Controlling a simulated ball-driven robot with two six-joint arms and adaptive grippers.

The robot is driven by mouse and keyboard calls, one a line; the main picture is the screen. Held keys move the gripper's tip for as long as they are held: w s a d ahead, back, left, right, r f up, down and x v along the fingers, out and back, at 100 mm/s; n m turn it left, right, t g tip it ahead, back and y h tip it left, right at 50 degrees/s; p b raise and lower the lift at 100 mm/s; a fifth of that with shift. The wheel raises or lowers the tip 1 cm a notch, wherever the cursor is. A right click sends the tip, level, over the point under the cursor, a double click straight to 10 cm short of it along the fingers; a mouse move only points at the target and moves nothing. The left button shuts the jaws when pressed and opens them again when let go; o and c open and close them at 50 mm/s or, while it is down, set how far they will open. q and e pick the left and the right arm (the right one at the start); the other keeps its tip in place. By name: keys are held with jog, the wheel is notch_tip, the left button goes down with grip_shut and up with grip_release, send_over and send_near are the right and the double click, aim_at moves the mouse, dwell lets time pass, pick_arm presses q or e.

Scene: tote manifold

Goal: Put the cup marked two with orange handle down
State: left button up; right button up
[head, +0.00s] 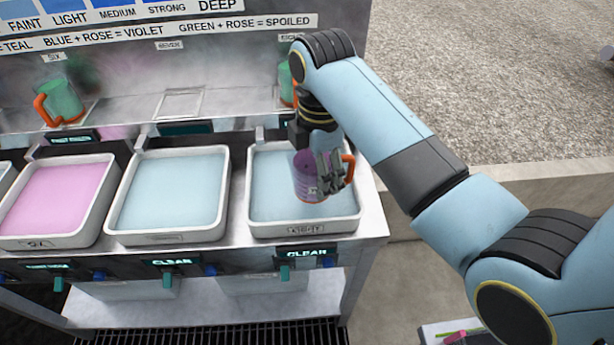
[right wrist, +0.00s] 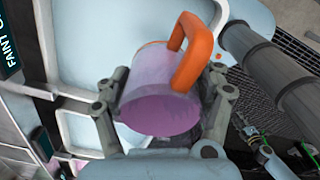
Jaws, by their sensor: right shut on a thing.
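A violet cup with an orange handle (head: 306,180) is held in my right gripper (head: 333,172), over the rightmost tote of pale blue liquid. I cannot read a number on it. In the right wrist view the cup (right wrist: 155,108) sits between the two fingers of my right gripper (right wrist: 165,95), which are shut on its sides. The orange handle points up in that view. Whether the cup touches the liquid cannot be told. My left gripper is not in view.
The rightmost tote (head: 300,230) and the middle tote (head: 165,238) hold pale blue liquid; a left tote (head: 50,241) holds pink. On the back shelf stand a teal cup at six (head: 63,101) and another teal cup (head: 287,85), partly hidden. The spot at seven (head: 180,103) is empty.

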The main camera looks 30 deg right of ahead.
aim_at(306, 163)
jog(key=w+f, duration=0.1)
jog(key=w, duration=0.1)
jog(key=w+f, duration=0.2)
jog(key=w, duration=0.1)
jog(key=shift+w+d+f, duration=0.15)
jog(key=shift+w+d, duration=0.15)
jog(key=shift+d, duration=0.1)
jog(key=shift+f, duration=2.05)
jog(key=shift+f, duration=0.1)
jog(key=o, duration=1.4)
notch_tip(306, 163, up, 12)
jog(key=shift+r, duration=0.1)
